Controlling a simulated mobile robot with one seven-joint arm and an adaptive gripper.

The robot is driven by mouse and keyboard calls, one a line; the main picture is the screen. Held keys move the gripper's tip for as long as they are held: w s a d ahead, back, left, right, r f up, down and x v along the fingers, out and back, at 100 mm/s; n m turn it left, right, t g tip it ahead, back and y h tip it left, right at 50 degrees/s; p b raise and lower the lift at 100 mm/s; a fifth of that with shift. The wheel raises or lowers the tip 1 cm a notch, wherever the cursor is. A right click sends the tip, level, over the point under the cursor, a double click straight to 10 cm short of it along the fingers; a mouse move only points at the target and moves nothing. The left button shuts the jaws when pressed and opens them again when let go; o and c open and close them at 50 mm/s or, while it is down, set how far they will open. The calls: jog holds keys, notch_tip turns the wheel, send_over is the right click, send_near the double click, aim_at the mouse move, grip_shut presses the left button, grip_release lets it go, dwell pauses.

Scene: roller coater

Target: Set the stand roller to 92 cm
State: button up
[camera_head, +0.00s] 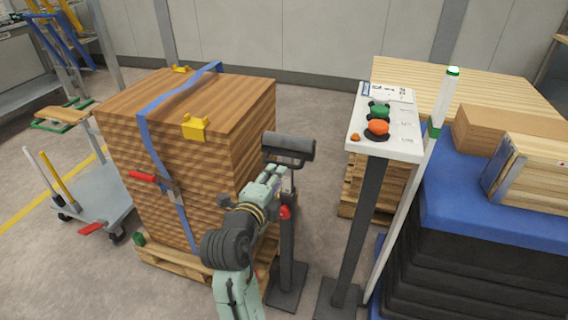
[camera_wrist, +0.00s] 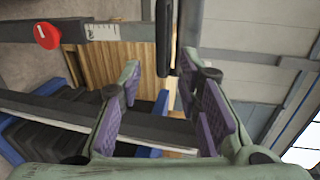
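The stand roller has a dark roller (camera_head: 288,148) on top of a slim post (camera_head: 287,245) with a red knob (camera_head: 285,212) on its side. In the wrist view the stand lies sideways: the red knob (camera_wrist: 46,34) is at upper left, a pale marked scale (camera_wrist: 103,32) is beside it, and the dark roller (camera_wrist: 164,38) is right of the scale. The scale numbers are too small to read. My gripper (camera_head: 278,176) is just below the roller, close to the post and above the knob. In the wrist view my gripper (camera_wrist: 160,64) is open with nothing between its purple pads.
A strapped wood stack (camera_head: 180,115) on a pallet stands left of the stand. A control pedestal (camera_head: 385,135) with green and orange buttons stands close on the right. A blue-topped table (camera_head: 490,205) holding boards is farther right.

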aim_at(284, 165)
jog(key=p+x, duration=0.2)
jog(key=x, duration=0.6)
jog(key=shift+w+d, duration=0.1)
jog(key=shift+w, duration=0.3)
jog(key=shift+c, duration=0.3)
grip_shut()
